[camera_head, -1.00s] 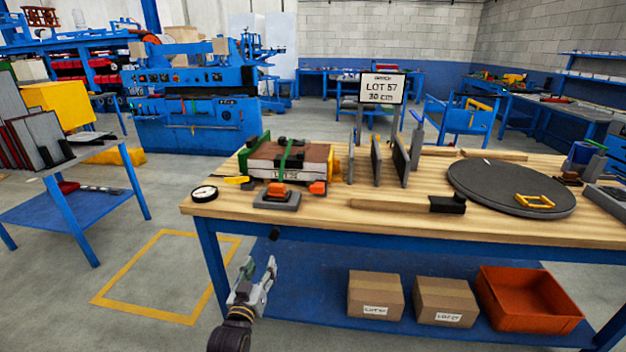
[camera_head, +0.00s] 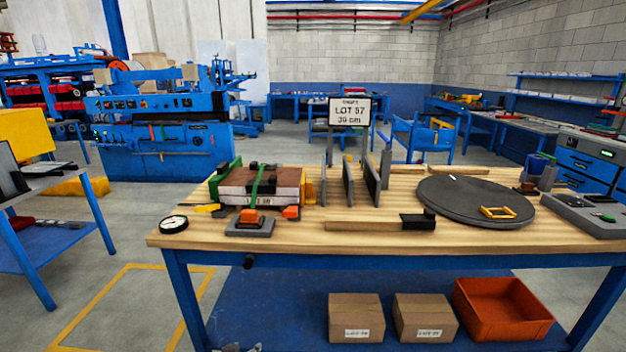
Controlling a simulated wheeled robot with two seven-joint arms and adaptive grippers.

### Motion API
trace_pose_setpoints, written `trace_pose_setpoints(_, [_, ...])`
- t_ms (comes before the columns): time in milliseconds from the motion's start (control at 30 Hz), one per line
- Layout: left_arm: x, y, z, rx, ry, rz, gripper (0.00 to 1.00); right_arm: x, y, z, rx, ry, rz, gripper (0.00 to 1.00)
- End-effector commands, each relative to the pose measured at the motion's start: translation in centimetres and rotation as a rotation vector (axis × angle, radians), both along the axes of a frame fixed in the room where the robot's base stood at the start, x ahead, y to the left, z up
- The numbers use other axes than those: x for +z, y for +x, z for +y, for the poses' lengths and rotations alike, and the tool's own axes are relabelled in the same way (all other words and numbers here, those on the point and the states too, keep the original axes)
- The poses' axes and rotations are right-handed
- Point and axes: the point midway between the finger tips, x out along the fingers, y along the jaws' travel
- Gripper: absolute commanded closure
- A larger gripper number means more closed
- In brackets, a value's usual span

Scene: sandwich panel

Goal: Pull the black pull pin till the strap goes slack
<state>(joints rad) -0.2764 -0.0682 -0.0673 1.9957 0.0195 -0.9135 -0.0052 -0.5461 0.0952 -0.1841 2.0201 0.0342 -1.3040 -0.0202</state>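A green strap (camera_head: 257,186) runs over a stacked panel (camera_head: 284,188) with a brown top and pale side, at the left of the workbench. Small black pieces sit on top of the panel beside the strap. My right gripper is not in view.
The wooden bench top (camera_head: 330,243) holds a round gauge (camera_head: 173,224), an orange-and-grey clamp (camera_head: 250,222), upright dark plates (camera_head: 348,182) and a grey disc (camera_head: 470,202). Cardboard boxes (camera_head: 357,314) and an orange bin (camera_head: 502,310) stand on the lower shelf.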

Motion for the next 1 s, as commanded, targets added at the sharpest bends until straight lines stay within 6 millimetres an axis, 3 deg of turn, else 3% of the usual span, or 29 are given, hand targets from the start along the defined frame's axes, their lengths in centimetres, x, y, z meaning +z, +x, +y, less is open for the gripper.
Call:
trace_pose_setpoints(533, [-7.5, -11.4, -1.3, -0.131, 0.077, 0.441, 0.5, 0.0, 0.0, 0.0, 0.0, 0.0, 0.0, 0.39])
trace_pose_setpoints(1000, [-12.3, -19.8, -1.1, -0.203, 0.133, 0.58, 0.5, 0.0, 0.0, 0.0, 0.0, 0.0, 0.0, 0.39])
